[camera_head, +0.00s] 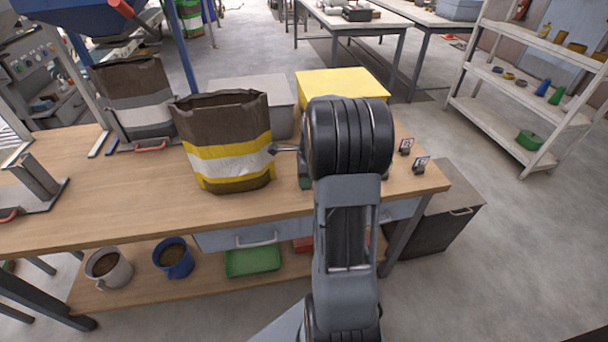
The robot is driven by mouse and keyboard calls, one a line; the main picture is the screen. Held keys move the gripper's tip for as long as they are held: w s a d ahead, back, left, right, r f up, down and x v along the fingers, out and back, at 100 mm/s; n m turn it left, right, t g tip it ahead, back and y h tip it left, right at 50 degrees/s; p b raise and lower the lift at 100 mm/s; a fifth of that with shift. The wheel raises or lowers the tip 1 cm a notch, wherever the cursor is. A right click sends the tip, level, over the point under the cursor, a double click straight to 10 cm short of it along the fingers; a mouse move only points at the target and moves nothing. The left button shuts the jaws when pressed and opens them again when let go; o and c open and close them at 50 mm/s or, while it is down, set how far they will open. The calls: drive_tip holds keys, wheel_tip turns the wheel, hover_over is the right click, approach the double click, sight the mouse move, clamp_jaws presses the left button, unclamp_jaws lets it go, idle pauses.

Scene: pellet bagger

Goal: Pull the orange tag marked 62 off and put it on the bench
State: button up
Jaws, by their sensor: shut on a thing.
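My gripper (276,150) reaches left from behind my arm, its thin dark end at the right side of the brown bag with yellow and white bands (228,162). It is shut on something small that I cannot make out. Whether it touches the bag is unclear. I see no orange tag or number 62 clearly. Two small black holders with pale labels (405,147) stand on the right end of the wooden bench (100,205), too small to read. My arm hides part of the bench.
A yellow box (343,83) and a grey box (253,98) stand behind the bench. Another brown bag (136,98) is at the back left. The bench front left of the yellow-banded bag is clear. A shelf rack (520,95) stands at the right.

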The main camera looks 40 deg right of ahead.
drive_tip(key=shift+f, duration=0.35)
idle(0.3)
drive_tip(key=shift+f, duration=0.15)
drive_tip(key=o, duration=1.1)
